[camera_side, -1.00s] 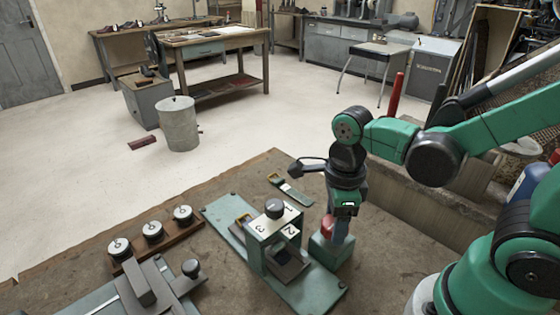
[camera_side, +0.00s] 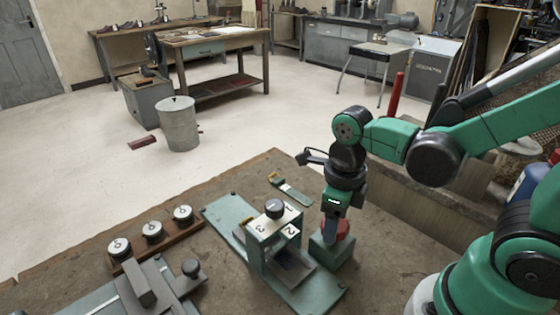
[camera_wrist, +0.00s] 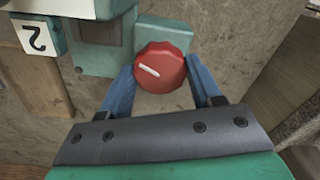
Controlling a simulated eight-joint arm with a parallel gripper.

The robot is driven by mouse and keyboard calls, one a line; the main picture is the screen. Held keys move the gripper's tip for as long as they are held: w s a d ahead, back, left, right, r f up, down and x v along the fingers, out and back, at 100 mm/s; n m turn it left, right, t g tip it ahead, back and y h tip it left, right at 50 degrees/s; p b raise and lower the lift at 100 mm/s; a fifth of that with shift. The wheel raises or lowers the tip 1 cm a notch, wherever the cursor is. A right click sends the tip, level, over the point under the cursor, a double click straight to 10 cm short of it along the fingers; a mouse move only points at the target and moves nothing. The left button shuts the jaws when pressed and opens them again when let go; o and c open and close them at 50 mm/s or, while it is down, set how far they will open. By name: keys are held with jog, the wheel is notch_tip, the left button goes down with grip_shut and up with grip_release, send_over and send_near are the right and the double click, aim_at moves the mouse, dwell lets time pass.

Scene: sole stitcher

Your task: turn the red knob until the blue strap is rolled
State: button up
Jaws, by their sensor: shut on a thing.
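The red knob (camera_side: 342,229) sits on a green block (camera_side: 328,253) at the right of the green fixture. In the wrist view the round, ridged red knob (camera_wrist: 160,68) has a white mark slanting down to the right. My gripper (camera_wrist: 160,66) is shut on it, with one blue finger on each side. In the side view my gripper (camera_side: 335,224) points down over the knob and hides part of it. I cannot make out a blue strap on the fixture in either view. A short greenish strip (camera_side: 294,194) with a yellow end lies behind the fixture.
The fixture has a numbered block (camera_side: 272,230) with a dark top knob, close left of my gripper. A wooden rack (camera_side: 155,246) with several round dials and a grey slide device (camera_side: 150,290) stand farther left. The bench top behind the fixture is mostly clear.

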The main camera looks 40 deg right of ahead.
jog(key=o, duration=1.3)
jog(key=shift+r, duration=0.1)
jog(key=shift+r, duration=2.75)
